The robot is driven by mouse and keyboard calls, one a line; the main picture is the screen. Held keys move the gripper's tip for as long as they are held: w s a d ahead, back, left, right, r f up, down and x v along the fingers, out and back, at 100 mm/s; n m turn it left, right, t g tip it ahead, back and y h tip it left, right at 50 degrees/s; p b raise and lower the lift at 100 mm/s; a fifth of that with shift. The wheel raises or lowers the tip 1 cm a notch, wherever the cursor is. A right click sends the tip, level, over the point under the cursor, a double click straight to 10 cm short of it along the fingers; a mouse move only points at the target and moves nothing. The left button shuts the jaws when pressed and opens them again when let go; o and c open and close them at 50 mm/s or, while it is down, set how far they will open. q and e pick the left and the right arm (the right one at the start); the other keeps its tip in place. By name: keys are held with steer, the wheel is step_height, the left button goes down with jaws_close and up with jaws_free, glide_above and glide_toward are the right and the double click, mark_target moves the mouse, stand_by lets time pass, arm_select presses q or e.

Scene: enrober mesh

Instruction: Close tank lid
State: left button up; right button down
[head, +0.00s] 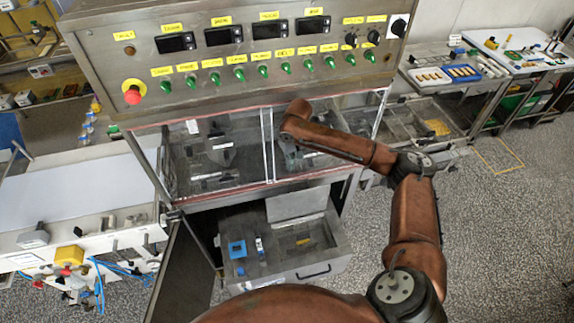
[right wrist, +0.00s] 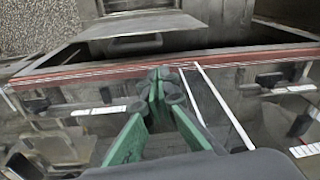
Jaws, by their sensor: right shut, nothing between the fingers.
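The tank (head: 322,262) stands low under the machine, its open top holding a blue piece and small parts. Its grey lid (head: 297,204) is a flat plate raised at the tank's back right, so the tank is open. The lid looks to be the grey plate (right wrist: 140,26) at the top of the right wrist view. My right gripper (right wrist: 163,85) has green fingers with dark tips, shut and empty, by the red-edged window and apart from the lid. My left gripper is not in view.
The control panel (head: 240,55) with green knobs and a red button (head: 132,91) overhangs the windows. An open dark cabinet door (head: 183,272) stands left of the tank. A white conveyor bench (head: 70,190) is at left. Floor is free at right.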

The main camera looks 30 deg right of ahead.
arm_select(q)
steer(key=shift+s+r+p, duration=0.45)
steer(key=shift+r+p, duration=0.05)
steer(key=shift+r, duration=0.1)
arm_select(e)
steer(key=shift+w+a+f, duration=0.1)
steer(key=shift+f, duration=1.9)
steer(key=shift+w+a+f, duration=0.1)
steer(key=shift+f, duration=1.85)
